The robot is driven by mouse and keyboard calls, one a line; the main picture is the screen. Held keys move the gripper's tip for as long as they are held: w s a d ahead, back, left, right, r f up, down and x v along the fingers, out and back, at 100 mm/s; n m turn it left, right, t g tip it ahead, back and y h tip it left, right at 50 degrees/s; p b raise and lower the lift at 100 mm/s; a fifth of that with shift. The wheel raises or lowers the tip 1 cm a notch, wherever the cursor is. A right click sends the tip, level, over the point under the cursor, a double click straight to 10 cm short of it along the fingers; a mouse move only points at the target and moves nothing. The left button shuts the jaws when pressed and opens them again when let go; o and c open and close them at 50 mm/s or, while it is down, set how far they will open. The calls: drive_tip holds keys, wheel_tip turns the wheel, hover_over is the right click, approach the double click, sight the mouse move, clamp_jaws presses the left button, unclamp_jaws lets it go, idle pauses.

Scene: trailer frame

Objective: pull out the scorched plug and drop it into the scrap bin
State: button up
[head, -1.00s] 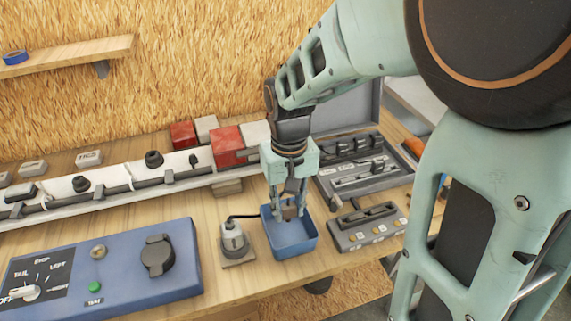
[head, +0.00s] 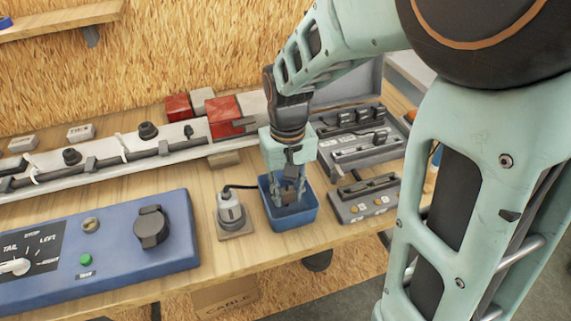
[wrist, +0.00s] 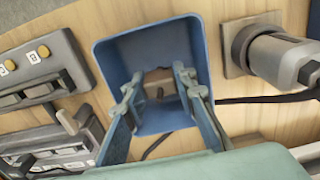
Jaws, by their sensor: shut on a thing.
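The blue scrap bin (head: 296,222) stands on the bench, open at the top. My gripper (head: 288,194) points straight down, its fingertips inside the bin's mouth. It is shut on a small brown and dark piece, which I take for the scorched plug (head: 290,197); it is mostly hidden by the fingers. In the wrist view the bin (wrist: 150,45) surrounds the fingers (wrist: 160,88), with the brown piece (wrist: 158,76) between them. I cannot tell whether the piece touches the bin floor.
A grey connector (head: 231,211) with a black cable stands on a square plate just left of the bin. A grey block with yellow buttons (head: 366,202) is to the right, an open grey case (head: 352,150) behind it. A blue control panel (head: 110,245) lies at left.

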drive_tip(key=shift+f, duration=0.15)
idle(0.4)
idle(0.4)
drive_tip(key=o, duration=1.4)
drive_tip(key=shift+r+p, duration=2.75)
drive_tip(key=shift+r, duration=0.85)
